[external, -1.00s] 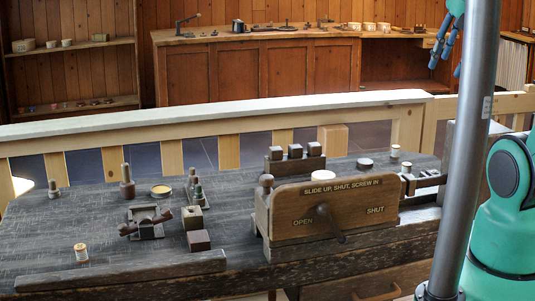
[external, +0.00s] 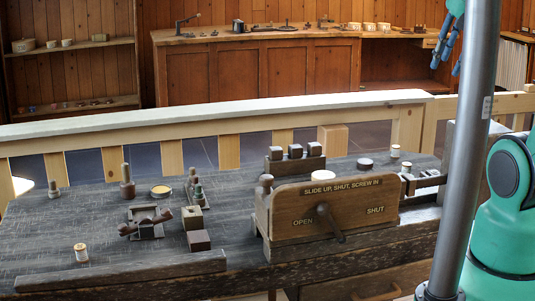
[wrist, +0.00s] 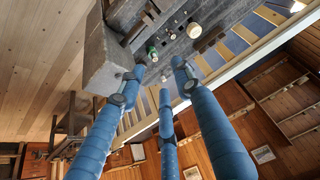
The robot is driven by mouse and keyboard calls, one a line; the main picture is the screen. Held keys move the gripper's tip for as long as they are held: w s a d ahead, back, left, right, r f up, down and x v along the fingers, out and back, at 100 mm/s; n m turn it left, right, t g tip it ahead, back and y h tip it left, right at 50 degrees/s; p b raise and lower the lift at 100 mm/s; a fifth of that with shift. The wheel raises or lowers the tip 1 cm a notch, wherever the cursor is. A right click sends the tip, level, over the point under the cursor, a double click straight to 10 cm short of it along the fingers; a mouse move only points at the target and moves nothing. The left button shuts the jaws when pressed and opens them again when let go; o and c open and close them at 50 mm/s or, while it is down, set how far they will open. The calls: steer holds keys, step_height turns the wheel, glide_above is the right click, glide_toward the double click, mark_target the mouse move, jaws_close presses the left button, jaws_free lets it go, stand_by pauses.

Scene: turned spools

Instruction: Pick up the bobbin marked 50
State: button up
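A small pale bobbin with a brownish band (external: 81,252) stands upright at the front left of the dark workbench (external: 50,225). Another small pale bobbin (external: 395,151) stands at the bench's right end, behind the wooden panel. I cannot read a number on either, so I cannot tell which is marked 50. My gripper (external: 446,48) hangs high at the upper right in the external view, away from the bench and partly hidden by a grey pole. In the wrist view its blue fingers (wrist: 157,82) are spread apart with nothing between them.
A wooden panel lettered "SLIDE UP, SHUT, SCREW IN" (external: 330,210) with a dark lever stands on the bench. Dark blocks (external: 198,240), a clamp-like fixture (external: 146,222), upright pegs (external: 127,181) and a shallow yellow-topped dish (external: 161,191) stand around. The front left has free room.

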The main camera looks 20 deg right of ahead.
steer(key=shift+w+r, duration=0.1)
steer(key=n+g+p, duration=0.4)
steer(key=p, duration=0.3)
glide_above(396, 146)
steer(key=s, duration=0.2)
step_height(396, 146, down, 31)
steer(key=shift+w+d+r+y, duration=0.1)
steer(key=shift+w+d+y, duration=0.1)
steer(key=shift+y, duration=0.1)
steer(key=shift+s, duration=0.1)
steer(key=shift+w+a+f+b, duration=0.1)
steer(key=shift+w+f, duration=0.05)
steer(key=shift+f, duration=1.3)
steer(key=shift+w+a+f+b, duration=0.1)
steer(key=shift+w+f, duration=0.1)
steer(key=shift+f, duration=1.2)
steer(key=shift+w+f+b, duration=0.1)
steer(key=shift+w+f, duration=0.05)
steer(key=shift+f, duration=1.3)
